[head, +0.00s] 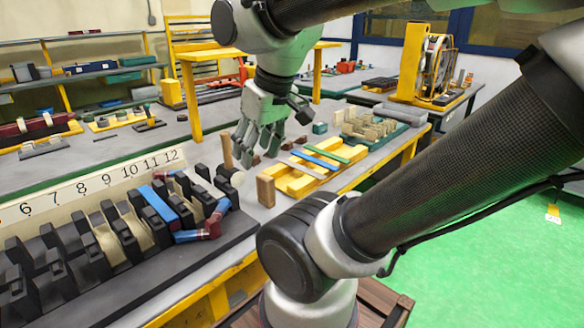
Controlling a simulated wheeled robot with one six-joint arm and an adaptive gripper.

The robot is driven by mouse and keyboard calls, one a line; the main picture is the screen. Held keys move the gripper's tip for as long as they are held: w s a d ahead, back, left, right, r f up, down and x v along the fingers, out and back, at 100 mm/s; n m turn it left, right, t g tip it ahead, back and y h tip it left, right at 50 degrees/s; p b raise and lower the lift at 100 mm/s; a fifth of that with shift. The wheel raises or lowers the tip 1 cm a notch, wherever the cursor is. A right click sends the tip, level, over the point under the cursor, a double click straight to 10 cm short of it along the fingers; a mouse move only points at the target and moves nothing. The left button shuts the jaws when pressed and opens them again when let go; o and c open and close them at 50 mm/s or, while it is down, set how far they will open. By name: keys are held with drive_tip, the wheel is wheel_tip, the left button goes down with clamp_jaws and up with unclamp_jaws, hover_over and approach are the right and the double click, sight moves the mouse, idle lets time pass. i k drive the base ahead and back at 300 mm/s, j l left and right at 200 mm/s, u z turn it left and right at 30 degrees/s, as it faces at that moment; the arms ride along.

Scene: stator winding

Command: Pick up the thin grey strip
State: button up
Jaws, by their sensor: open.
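A thin grey strip (305,170) lies across a yellow rack (296,187) on the bench, to the left of a blue strip (316,158) and a green strip (334,154). My gripper (256,151) is open and points down above the bench, to the left of the rack. It looks empty and apart from the grey strip. The strip's near end shows, and no part of it seems covered by my gripper.
A wooden block (265,191) stands just left of the rack, and a wooden-handled mallet (228,155) stands behind it. A numbered black fixture (120,235) fills the left front. A tray of wooden pieces (371,133) is behind the rack. My arm crosses the right side.

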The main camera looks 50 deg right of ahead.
sight(319, 176)
drive_tip(key=l+z, duration=0.4)
drive_tip(key=i+l+z, duration=0.15)
drive_tip(key=l+z, duration=0.2)
drive_tip(key=l, duration=0.2)
